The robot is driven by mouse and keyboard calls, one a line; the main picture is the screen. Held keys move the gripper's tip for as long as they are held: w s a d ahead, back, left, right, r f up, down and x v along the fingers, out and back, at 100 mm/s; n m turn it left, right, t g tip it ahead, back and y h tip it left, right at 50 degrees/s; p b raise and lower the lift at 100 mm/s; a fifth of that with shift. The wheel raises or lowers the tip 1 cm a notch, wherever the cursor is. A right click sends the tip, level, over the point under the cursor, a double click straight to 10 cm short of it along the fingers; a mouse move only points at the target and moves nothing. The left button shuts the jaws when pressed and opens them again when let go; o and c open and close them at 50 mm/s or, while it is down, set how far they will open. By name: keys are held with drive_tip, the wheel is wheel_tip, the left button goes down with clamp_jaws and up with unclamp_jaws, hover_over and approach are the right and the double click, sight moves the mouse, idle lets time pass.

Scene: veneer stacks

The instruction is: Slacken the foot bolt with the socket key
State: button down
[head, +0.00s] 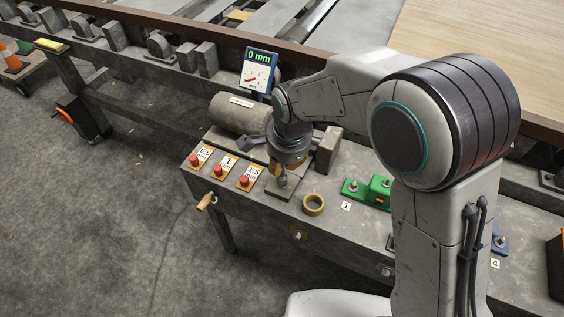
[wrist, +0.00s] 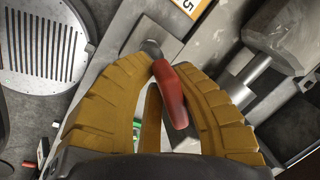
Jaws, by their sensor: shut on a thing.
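My gripper (head: 284,172) is low over the near part of the grey bench, just right of the orange cards. In the wrist view my yellow-brown gripper fingers (wrist: 154,65) are closed around a tool with a red grip (wrist: 172,98) and a grey metal end, which looks like the socket key. Its lower end lies over a grey plate, and I cannot tell whether it touches. A green foot (head: 380,190) with bolts stands right of the gripper by the card marked 1. A blue foot (head: 499,243) by card 4 is partly hidden by my arm. Feet between them are mostly hidden.
Red buttons (head: 218,171) sit on orange cards. A display (head: 259,71) reads 0 mm. A grey cylinder (head: 240,112) and an upright block (head: 328,150) flank the gripper. A wooden handle (head: 205,202) juts from the bench edge.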

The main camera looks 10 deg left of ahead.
drive_tip(key=shift+b, duration=0.3)
drive_tip(key=shift+r, duration=0.3)
idle(0.5)
drive_tip(key=shift+t, duration=0.3)
idle(0.6)
drive_tip(key=shift+r+p, duration=0.35)
drive_tip(key=shift+r, duration=0.25)
idle(0.9)
drive_tip(key=shift+r+p, duration=1.85)
drive_tip(key=shift+r, duration=0.55)
drive_tip(key=shift+w, duration=0.2)
